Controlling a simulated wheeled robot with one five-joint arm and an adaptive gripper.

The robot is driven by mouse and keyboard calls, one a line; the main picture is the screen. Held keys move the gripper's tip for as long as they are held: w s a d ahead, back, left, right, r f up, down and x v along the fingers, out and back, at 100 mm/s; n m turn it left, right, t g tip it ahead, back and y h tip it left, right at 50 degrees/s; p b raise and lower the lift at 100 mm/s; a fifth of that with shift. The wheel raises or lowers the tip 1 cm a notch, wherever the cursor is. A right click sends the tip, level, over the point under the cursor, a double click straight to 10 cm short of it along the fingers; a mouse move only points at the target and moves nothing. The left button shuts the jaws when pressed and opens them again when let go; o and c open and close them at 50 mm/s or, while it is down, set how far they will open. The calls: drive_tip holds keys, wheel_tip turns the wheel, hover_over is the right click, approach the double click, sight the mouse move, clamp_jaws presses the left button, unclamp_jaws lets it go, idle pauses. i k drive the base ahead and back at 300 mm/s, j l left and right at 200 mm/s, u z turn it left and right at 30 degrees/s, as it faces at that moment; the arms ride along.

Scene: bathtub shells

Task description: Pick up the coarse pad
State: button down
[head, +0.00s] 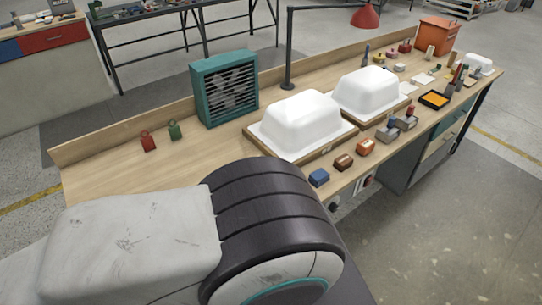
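Several small block-like items sit along the front edge of the workbench. They include a blue block (319,177), a brown block (343,162) and an orange block (365,147). They may be pads, but I cannot tell which is the coarse one; no label is readable. Farther right are grey blocks (388,133). My arm fills the lower left foreground, nearer to the camera than the bench. My gripper is not in view.
Two white tub shells (296,121) (370,90) rest on boards behind the blocks. A teal fan (224,88), red and green weights (148,141) (174,130), a lamp (366,16) and a black tray (434,99) stand on the bench (110,177). Its left part is mostly clear.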

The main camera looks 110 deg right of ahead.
sight(343, 161)
drive_tip(key=z, duration=4.55)
drive_tip(key=u, duration=1)
drive_tip(key=k+l+u, duration=0.1)
drive_tip(key=l+u, duration=0.6)
drive_tip(key=k+l+u, duration=0.1)
drive_tip(key=l+u, duration=0.2)
drive_tip(key=l, duration=0.2)
drive_tip(key=k+l+u, duration=0.15)
drive_tip(key=l+u, duration=0.2)
drive_tip(key=k+l+u, duration=0.15)
drive_tip(key=l+u, duration=0.2)
drive_tip(key=k+l+u, duration=0.35)
drive_tip(key=i+l, duration=0.1)
